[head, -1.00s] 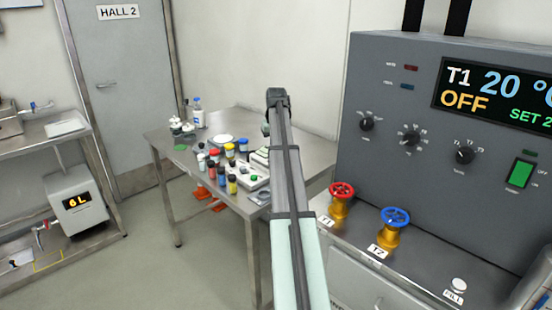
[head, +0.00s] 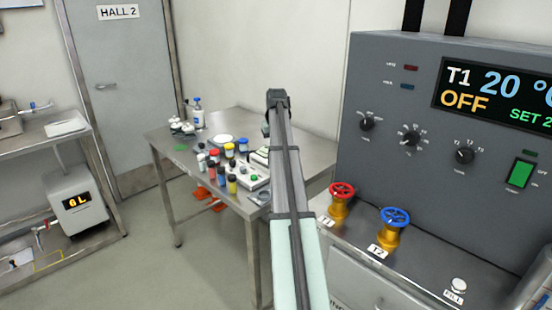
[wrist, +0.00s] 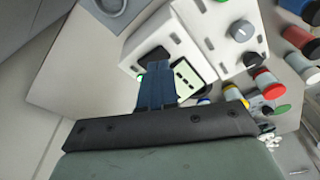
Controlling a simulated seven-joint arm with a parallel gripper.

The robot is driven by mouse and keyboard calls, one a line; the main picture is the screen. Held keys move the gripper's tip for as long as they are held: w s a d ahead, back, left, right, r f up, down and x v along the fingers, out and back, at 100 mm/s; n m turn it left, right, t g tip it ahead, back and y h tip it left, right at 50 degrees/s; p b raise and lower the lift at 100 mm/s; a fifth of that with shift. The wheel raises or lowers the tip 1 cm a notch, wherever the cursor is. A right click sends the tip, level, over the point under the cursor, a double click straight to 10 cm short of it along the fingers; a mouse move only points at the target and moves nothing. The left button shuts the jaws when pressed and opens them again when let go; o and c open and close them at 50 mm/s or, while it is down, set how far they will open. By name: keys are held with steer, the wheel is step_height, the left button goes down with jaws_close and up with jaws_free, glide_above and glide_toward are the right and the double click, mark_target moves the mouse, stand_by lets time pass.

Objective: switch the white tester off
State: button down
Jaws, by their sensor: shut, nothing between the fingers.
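Two white boxes stand side by side on the steel table in the wrist view. The one with a pale display window (wrist: 190,80), which I take for the white tester (wrist: 176,32), is in front of my gripper (wrist: 157,68). My gripper is shut and empty, with its fingertips over a dark part of this box; I cannot tell whether they touch. The fingers hide part of that dark area, so the switch's state cannot be read. In the head view the tester (head: 260,156) is mostly behind my arm, and my fingertips are hidden there.
The second white box (wrist: 212,28) has a round grey-topped knob. Several coloured-cap jars (head: 220,172) crowd the steel table (head: 165,145) beside the boxes. A grey control panel (head: 400,190) with red (head: 341,191) and blue (head: 394,216) valves stands at the right.

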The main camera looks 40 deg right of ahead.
steer(key=shift+f, duration=0.95)
stand_by(0.6)
steer(key=shift+r, duration=3.5)
